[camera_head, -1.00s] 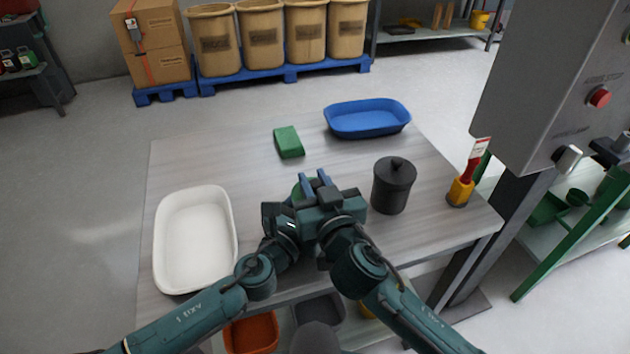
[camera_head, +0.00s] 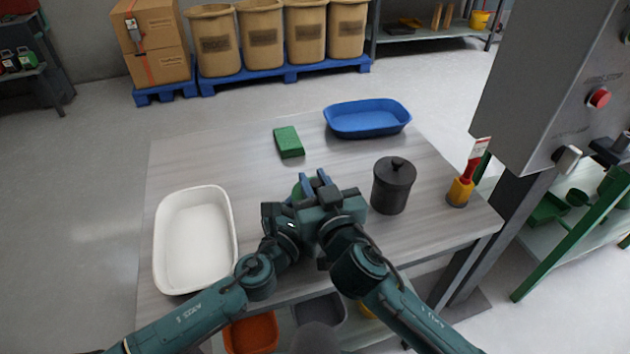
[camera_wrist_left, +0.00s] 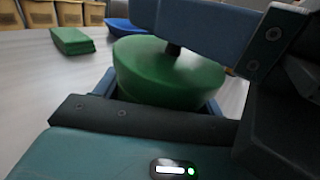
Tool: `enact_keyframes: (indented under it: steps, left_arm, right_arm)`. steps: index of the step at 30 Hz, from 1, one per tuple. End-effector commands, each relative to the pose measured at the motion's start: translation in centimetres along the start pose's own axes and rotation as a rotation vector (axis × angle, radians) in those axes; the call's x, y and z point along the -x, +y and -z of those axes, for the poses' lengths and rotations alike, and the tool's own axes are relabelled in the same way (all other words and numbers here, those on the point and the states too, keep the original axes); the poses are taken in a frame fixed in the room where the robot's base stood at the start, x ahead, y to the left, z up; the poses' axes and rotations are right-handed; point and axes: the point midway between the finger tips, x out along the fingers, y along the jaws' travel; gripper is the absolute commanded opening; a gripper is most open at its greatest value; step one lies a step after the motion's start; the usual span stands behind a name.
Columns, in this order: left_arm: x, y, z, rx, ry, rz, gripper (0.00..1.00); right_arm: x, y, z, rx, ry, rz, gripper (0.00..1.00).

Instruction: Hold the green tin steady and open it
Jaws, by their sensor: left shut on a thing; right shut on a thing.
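The green tin (camera_wrist_left: 160,85) stands upright between the fingers of my left gripper (camera_wrist_left: 160,98), which is shut on its body. In the head view only a small green part of the tin (camera_head: 297,191) shows behind my grippers. My right gripper (camera_head: 316,182) is above the tin; in the left wrist view its blue finger (camera_wrist_left: 215,28) is at the dark knob (camera_wrist_left: 174,48) on the green lid. It is shut on that knob, though the contact is partly hidden. I cannot tell whether the lid is seated or slightly raised.
On the table (camera_head: 235,150) are a white tray (camera_head: 163,245) at left, a green block (camera_head: 288,142) and a blue tray (camera_head: 367,132) behind, and a dark lidded canister (camera_head: 394,190) close at right. A red-handled brush (camera_head: 472,170) stands in a yellow holder (camera_head: 460,191). A grey control box (camera_head: 540,90) overhangs the right side.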

Motion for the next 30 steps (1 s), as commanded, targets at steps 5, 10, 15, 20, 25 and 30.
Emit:
enact_keyframes:
  steps: [5,10,15,20,25,30]
  left_arm:
    - [0.0,0.0,-0.1,0.000,-0.001,0.000,0.28]
    - [0.0,0.0,-0.1,0.000,-0.001,0.000,0.28]
    - [0.0,0.0,-0.1,0.000,-0.001,0.000,0.28]
    - [0.0,0.0,-0.1,0.000,-0.001,0.000,0.28]
    - [0.0,0.0,-0.1,0.000,-0.001,0.000,0.28]
    - [0.0,0.0,-0.1,0.000,-0.001,0.000,0.28]
  right_arm:
    - [0.0,0.0,0.6,-0.002,0.002,-0.001,0.00]
    - [0.0,0.0,1.2,-0.002,0.003,0.000,0.00]
    - [0.1,0.0,1.8,0.000,0.002,-0.001,0.00]
    - [0.1,0.0,2.2,-0.002,0.002,0.000,0.00]
    - [0.1,0.0,2.2,-0.001,0.001,0.000,0.00]
    - [0.1,0.0,2.7,-0.001,0.004,0.000,0.00]
